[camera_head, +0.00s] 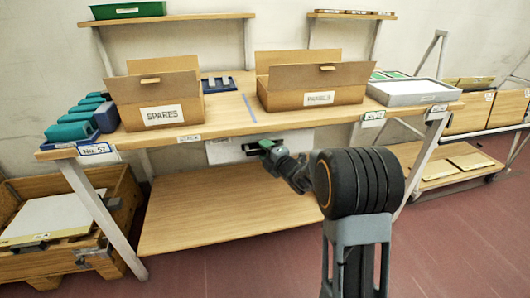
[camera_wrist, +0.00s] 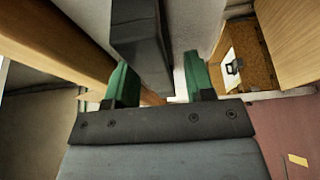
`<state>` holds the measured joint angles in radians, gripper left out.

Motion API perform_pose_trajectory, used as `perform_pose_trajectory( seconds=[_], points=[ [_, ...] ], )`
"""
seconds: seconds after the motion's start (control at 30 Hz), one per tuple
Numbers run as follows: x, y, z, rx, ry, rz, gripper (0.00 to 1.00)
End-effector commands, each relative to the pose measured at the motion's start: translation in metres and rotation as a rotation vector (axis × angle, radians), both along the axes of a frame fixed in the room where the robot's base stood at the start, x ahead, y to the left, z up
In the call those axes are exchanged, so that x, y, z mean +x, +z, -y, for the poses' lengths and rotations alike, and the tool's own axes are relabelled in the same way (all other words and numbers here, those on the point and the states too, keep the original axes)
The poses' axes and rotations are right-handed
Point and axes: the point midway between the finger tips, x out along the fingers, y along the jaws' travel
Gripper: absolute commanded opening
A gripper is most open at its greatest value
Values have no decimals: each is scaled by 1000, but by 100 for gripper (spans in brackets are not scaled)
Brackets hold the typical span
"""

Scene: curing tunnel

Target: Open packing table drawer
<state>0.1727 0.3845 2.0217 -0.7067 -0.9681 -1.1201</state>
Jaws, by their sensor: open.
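The packing table (camera_head: 210,133) has a pale drawer front (camera_head: 228,152) under its top. The drawer looks shut in the head view. My gripper (camera_head: 267,148) is at the middle of this front, with its fingers close to it. In the wrist view my gripper (camera_wrist: 160,82) has its two green fingers apart. A dark grey bar, seemingly the drawer handle (camera_wrist: 140,38), reaches down between them, closer to the left finger. I cannot tell whether a finger touches it.
Two open cardboard boxes (camera_head: 160,117) (camera_head: 318,98) and a grey tray (camera_head: 413,99) stand on the tabletop. A lower shelf (camera_head: 210,215) lies beneath. A wooden crate (camera_head: 115,205) is at left, a trolley (camera_head: 455,178) at right. Red floor in front is clear.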

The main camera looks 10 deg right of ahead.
Motion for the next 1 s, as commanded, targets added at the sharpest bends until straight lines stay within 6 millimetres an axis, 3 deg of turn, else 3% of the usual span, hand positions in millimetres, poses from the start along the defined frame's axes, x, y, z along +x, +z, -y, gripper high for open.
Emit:
perform_pose_trajectory(
  seconds=[0.3,0.8,1.0],
  points=[
    [2,0,-1,0,0,0,49],
    [1,0,-1,0,0,0,1],
    [1,0,-1,0,1,0,0]
  ],
)
